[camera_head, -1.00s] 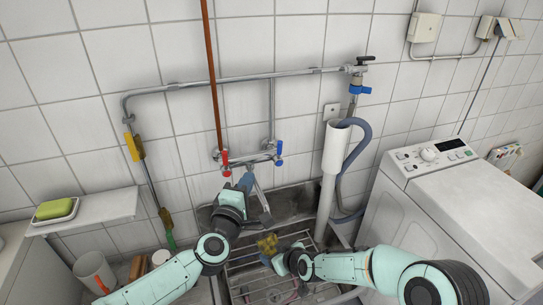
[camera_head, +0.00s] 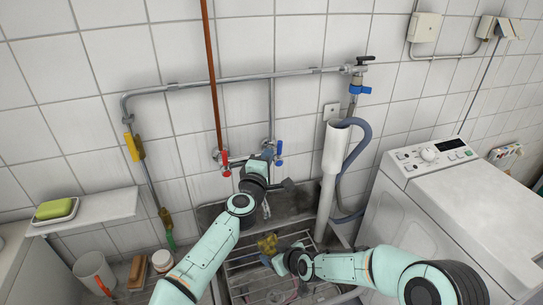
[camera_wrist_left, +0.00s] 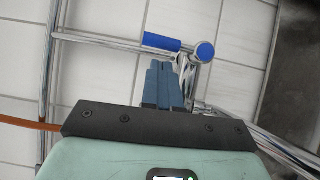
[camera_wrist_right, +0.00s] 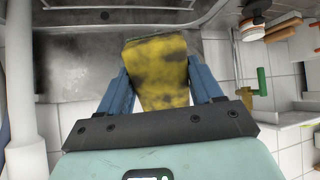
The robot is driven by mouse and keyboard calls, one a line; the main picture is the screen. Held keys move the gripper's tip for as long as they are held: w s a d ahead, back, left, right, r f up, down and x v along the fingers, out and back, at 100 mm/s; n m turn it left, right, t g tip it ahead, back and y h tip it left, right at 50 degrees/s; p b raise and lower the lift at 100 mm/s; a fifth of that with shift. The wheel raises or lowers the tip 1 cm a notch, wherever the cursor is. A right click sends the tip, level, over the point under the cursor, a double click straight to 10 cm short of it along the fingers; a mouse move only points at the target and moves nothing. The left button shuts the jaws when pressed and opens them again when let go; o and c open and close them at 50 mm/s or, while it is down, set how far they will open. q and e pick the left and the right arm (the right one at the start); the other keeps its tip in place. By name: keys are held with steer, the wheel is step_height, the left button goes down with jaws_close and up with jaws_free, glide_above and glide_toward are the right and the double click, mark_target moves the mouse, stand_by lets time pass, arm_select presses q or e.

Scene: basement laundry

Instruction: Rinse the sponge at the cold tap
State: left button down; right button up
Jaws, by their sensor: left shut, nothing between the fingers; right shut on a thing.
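The sponge (camera_head: 267,243) is yellow with dark grimy patches. My right gripper (camera_head: 277,258) is shut on it, low over the sink's wire rack. In the right wrist view the sponge (camera_wrist_right: 158,72) sits between both blue fingers. The cold tap has a blue handle (camera_head: 279,147) on the wall mixer, right of the red-handled tap (camera_head: 226,170). My left gripper (camera_head: 267,156) is shut and empty, just left of the blue handle. In the left wrist view its fingertips lie just below the blue lever (camera_wrist_left: 162,42); I cannot tell whether they touch. I see no running water.
The sink (camera_head: 297,204) has a wire rack (camera_head: 245,262) over it. A grey drain hose in a white standpipe (camera_head: 337,150) rises to the right, beside the washing machine (camera_head: 460,205). A shelf (camera_head: 108,207) at left bears a yellow-green block on a dish.

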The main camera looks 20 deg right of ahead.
mark_target(279, 148)
arm_select(q)
steer(key=shift+w+d+r, duration=0.1)
steer(key=shift+d, duration=0.55)
steer(key=shift+d, duration=0.2)
steer(key=shift+d+r, duration=0.2)
steer(key=shift+d, duration=0.25)
steer(key=shift+d+r, duration=0.15)
steer(key=shift+d, duration=0.05)
stand_by(0.5)
steer(key=shift+a+f, duration=0.25)
steer(key=shift+a, duration=0.05)
steer(key=shift+a, duration=0.25)
